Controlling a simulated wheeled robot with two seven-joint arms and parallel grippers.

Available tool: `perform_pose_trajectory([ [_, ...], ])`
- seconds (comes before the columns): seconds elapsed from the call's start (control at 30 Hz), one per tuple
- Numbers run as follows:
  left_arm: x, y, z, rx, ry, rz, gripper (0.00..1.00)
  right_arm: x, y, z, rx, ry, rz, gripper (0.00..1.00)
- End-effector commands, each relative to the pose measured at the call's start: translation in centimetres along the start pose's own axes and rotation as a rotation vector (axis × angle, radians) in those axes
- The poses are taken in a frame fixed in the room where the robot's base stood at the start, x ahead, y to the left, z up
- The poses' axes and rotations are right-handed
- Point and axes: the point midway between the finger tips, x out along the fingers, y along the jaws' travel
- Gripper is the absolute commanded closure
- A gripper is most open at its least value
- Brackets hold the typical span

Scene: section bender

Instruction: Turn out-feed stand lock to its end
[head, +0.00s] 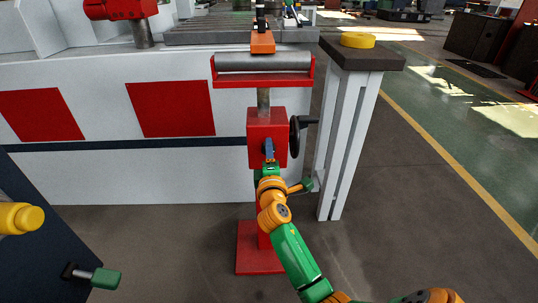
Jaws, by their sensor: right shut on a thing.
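The stand lock (269,146) is a small blue lever on the front of this box. My right gripper (269,160) reaches up from below and is shut on the lock. The fingers are small and partly hidden by the wrist, so the lock's exact angle is hard to tell. My left gripper is not in view.
The white machine body (100,185) with red panels stands behind the stand. Open floor (400,200) lies to the right.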

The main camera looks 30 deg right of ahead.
Motion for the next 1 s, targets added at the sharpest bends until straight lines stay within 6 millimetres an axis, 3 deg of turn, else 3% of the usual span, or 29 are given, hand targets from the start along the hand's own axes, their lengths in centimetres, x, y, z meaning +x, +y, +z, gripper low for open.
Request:
perform_pose_trajectory([
  [0.4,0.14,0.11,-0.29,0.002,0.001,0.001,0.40,-0.02,-0.23,0.03,0.147,-0.002,-0.004,1.00],
  [0.9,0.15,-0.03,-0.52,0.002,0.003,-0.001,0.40,-0.03,-0.25,0.03,0.160,-0.002,-0.005,1.00],
  [0.93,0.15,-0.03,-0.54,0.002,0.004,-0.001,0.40,-0.03,-0.25,0.03,0.160,-0.002,-0.005,0.46],
  [1.0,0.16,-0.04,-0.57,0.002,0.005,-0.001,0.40,-0.03,-0.22,0.02,0.160,-0.002,-0.005,0.27],
])
